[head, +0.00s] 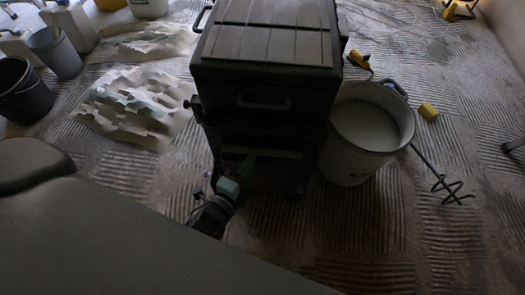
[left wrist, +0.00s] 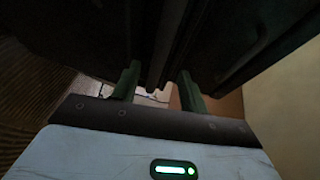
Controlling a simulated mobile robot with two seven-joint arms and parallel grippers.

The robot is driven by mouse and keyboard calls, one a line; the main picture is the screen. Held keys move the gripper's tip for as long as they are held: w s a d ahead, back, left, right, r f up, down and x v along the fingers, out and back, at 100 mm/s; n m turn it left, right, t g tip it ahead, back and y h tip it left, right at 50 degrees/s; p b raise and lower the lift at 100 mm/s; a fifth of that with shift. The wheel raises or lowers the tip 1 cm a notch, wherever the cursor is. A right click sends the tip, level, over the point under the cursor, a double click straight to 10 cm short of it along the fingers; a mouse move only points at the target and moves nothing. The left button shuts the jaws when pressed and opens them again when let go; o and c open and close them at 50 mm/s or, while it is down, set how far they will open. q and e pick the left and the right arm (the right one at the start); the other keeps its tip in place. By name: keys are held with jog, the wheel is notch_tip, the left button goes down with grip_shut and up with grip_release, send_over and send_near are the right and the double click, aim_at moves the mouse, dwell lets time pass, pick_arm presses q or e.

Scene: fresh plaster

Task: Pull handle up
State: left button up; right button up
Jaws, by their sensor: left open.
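A dark tool cabinet (head: 265,70) with a ribbed top stands in the middle of the head view. A dark front handle (head: 263,103) shows near its upper edge. A paler horizontal bar (head: 262,153) crosses its front lower down. My left gripper (head: 235,180) is low in front of the cabinet, below the front handle and near the paler bar. I cannot tell whether it touches. In the left wrist view my left gripper's two fingers (left wrist: 158,88) are apart, close under dark cabinet surfaces, with no object clearly held. My right gripper is not in view.
A white bucket (head: 345,165) of pale material stands against the cabinet's right side, with a mixing paddle (head: 440,180) beside it. The ridged floor (head: 370,235) in front is mostly clear.

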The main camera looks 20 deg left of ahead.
aim_at(262, 152)
pick_arm(q)
jog(key=b+x, duration=0.1)
jog(key=x, duration=0.6)
jog(key=shift+w+b, duration=0.35)
jog(key=shift+b, duration=0.05)
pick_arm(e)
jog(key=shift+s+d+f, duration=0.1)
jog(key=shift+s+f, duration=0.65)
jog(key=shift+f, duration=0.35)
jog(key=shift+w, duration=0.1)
pick_arm(q)
jog(key=shift+c, duration=0.5)
grip_shut()
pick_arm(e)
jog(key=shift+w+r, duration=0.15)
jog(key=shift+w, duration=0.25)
